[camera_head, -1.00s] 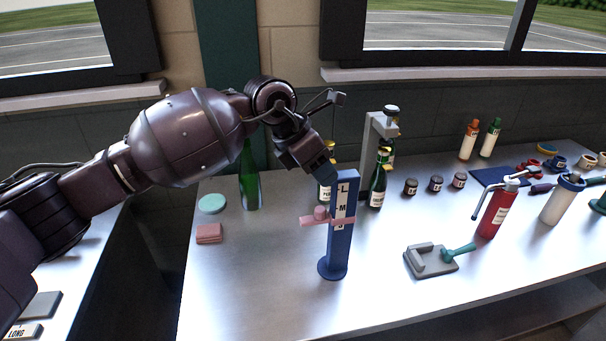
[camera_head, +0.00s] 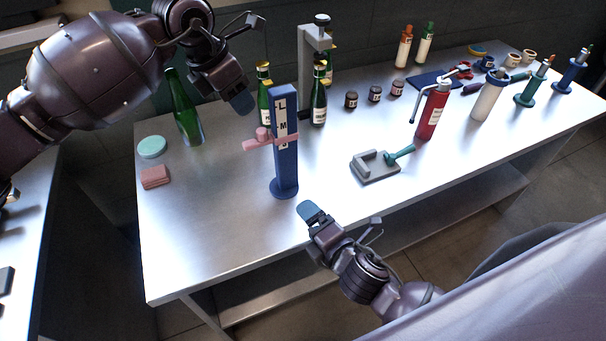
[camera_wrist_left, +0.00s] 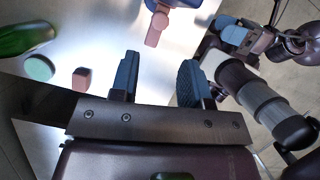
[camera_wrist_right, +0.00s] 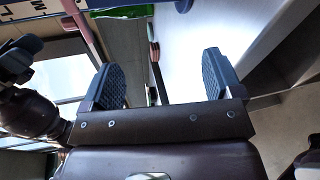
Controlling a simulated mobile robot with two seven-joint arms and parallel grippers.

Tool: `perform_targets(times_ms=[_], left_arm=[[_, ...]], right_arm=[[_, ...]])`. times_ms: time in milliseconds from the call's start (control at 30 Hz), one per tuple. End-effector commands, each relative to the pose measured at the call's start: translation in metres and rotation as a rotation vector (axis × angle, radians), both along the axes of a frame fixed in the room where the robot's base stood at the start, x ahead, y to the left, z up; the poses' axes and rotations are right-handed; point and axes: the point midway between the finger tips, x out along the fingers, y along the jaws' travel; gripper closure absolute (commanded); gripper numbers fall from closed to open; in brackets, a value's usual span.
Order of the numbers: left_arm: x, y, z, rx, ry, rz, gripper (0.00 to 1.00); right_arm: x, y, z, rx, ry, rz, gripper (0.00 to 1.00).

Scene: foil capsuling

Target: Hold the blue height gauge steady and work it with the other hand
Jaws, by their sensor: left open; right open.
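The blue height gauge (camera_head: 286,160) stands upright on its round base near the table's front, with a white lettered scale. Its pink slider (camera_head: 262,140) sits partway up the post, its arm pointing left. The slider arm also shows in the left wrist view (camera_wrist_left: 155,28) and crosses the upper left of the right wrist view (camera_wrist_right: 84,22). My left gripper (camera_head: 240,103) is open and empty, left of the gauge's top and apart from it. My right gripper (camera_head: 310,213) is open and empty, in front of the base near the table's front edge.
Green bottles (camera_head: 184,108) and a grey stand (camera_head: 311,60) are behind the gauge. A mint disc (camera_head: 152,147) and pink block (camera_head: 155,177) lie left. A grey fixture with a teal lever (camera_head: 375,168) and a red cylinder (camera_head: 431,115) stand right. The front left tabletop is clear.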

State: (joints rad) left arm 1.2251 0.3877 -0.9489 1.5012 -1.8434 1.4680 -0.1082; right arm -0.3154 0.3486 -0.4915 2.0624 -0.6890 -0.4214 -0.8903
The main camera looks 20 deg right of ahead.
Motion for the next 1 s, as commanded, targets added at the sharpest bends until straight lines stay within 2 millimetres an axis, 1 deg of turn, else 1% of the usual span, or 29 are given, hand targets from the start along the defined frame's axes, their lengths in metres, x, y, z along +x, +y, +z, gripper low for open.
perform_targets(times_ms=[33,200,500,800,1000], left_arm=[[0.0,0.0,0.0,0.0,0.0,0.0,0.57],[0.0,0.0,0.0,0.0,0.0,0.0,0.57],[0.0,0.0,0.0,0.0,0.0,0.0,0.57],[0.0,0.0,0.0,0.0,0.0,0.0,0.57],[0.0,0.0,0.0,0.0,0.0,0.0,0.57]], right_arm=[[0.005,0.005,0.008,-0.096,-0.037,0.033,0.15],[0.018,0.013,0.026,-0.399,-0.121,0.094,0.15],[0.044,0.007,0.048,-0.822,-0.148,0.135,0.15],[0.064,-0.003,0.063,-1.169,-0.104,0.196,0.15],[0.07,-0.006,0.067,-1.293,-0.083,0.23,0.15]])
